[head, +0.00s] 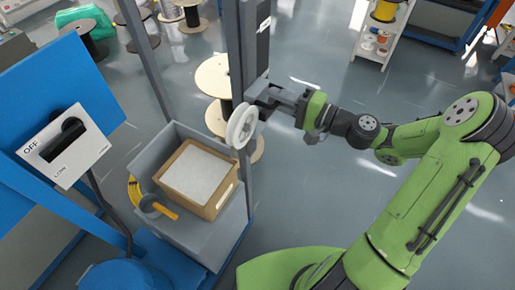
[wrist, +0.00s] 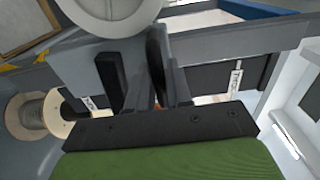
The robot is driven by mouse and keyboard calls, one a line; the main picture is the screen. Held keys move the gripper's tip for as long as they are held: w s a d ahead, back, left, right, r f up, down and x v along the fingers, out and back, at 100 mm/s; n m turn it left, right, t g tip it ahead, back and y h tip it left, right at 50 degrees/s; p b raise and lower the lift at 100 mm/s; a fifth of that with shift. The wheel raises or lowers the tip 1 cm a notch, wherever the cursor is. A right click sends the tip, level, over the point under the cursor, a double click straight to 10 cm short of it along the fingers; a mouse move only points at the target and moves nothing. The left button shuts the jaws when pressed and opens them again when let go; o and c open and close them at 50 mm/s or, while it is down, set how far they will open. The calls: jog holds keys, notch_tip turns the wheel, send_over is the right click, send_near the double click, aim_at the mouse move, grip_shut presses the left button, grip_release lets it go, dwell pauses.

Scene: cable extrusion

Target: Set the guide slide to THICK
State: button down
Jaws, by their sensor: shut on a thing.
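The guide slide shows as a grey piece bearing a white guide wheel (head: 242,125) on the tall grey post (head: 247,50) in the head view. In the wrist view the wheel (wrist: 112,8) is cut off by the top edge. My gripper (head: 265,98) is at the post, right beside the wheel. In the wrist view its dark fingers (wrist: 133,72) are shut on the grey piece of the slide, which they partly hide. A white label (wrist: 237,78), seemingly THICK, is right of the fingers. Another label (wrist: 88,102), too small to read surely, is at the left.
A switch box (head: 65,145) marked OFF is on the blue panel at left. A grey bin (head: 225,225) with a cardboard box (head: 200,210) stands below the wheel. Wooden spools (head: 213,78) stand behind the post. The floor right of the post is mostly clear.

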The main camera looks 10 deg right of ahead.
notch_tip(320, 180, up, 16)
jog(key=p, duration=1.3)
jog(key=shift+p, duration=0.4)
jog(key=c, duration=1)
grip_release()
jog(key=shift+f, duration=0.2)
jog(key=shift+d, duration=0.1)
jog(key=v, duration=0.8)
